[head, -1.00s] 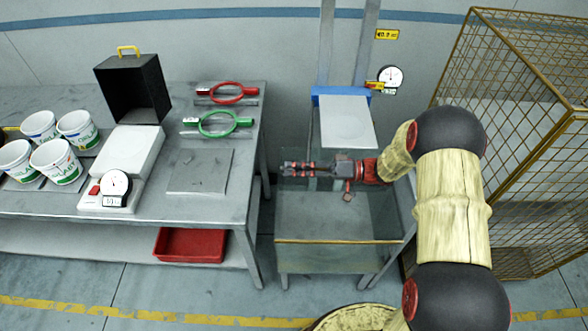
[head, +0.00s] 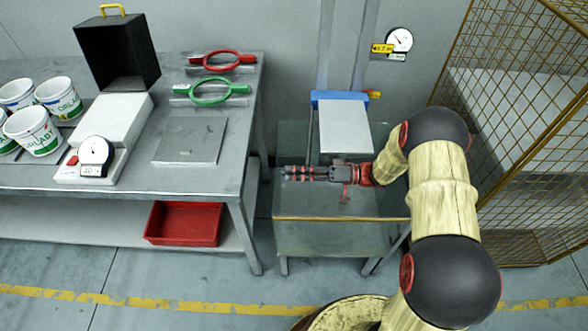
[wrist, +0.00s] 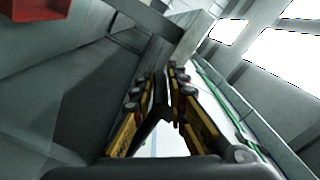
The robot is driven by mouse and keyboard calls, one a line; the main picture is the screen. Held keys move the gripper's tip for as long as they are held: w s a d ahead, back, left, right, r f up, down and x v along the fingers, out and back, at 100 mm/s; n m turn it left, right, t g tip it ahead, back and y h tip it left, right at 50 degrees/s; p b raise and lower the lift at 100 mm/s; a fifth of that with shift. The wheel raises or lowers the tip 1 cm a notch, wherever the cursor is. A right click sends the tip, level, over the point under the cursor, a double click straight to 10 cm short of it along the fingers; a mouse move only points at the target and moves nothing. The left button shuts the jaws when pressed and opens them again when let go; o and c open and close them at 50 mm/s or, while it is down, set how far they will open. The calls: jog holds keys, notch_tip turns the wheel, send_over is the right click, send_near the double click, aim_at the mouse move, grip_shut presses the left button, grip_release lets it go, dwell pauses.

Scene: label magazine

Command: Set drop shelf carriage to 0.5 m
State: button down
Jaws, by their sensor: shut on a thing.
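The drop shelf carriage is a blue bracket (head: 340,97) with a pale shelf plate (head: 345,130), on two grey upright rails (head: 345,45) against the wall. A yellow label (head: 374,94) with a red mark beside it sits level with the bracket; its text is too small to read. A higher yellow label (head: 382,48) seems to read 0.7 m. My gripper (head: 290,172) lies below the shelf plate, pointing left, its fingers shut at a thin rod (head: 310,130) that hangs from the carriage's left side. In the wrist view the fingers (wrist: 165,80) converge; the grip point is largely hidden.
A round dial (head: 399,40) hangs on the wall. A glassy stand (head: 300,235) is under my gripper. A grey bench (head: 245,130) with cups, scale and rings is left, a red bin (head: 185,224) below. A wire cage (head: 510,150) is close on the right.

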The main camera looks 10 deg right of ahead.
notch_tip(320, 180, down, 2)
jog(key=shift+f+b, duration=0.25)
jog(key=shift+b, duration=0.25)
jog(key=c, duration=1.8)
grip_release()
jog(key=shift+c, duration=0.2)
jog(key=shift+o, duration=0.2)
jog(key=shift+r, duration=0.1)
jog(key=shift+d, duration=0.1)
jog(key=s+d, duration=0.1)
jog(key=d, duration=0.6)
jog(key=shift+s, duration=0.25)
